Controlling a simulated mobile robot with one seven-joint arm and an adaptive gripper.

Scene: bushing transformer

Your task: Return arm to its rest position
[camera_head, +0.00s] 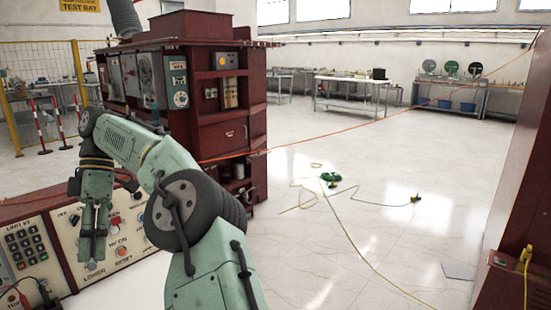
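My green arm rises from the bottom of the head view and bends left over a control panel (110,240). My gripper (92,262) hangs down at the arm's end, in front of the panel's buttons and knobs. Its fingertips are small and dark here, and I cannot tell whether they are apart or touching the panel. I see nothing clearly held in it. The panel has a keypad (25,241) at left, and red and orange buttons near the gripper.
A dark red cabinet (225,130) with gauges stands behind my arm. A yellow fence (78,75) is at far left. An orange cable (345,133) crosses the room. Cables lie around a green reel (329,178) on the open white floor. A red structure (520,190) stands at right.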

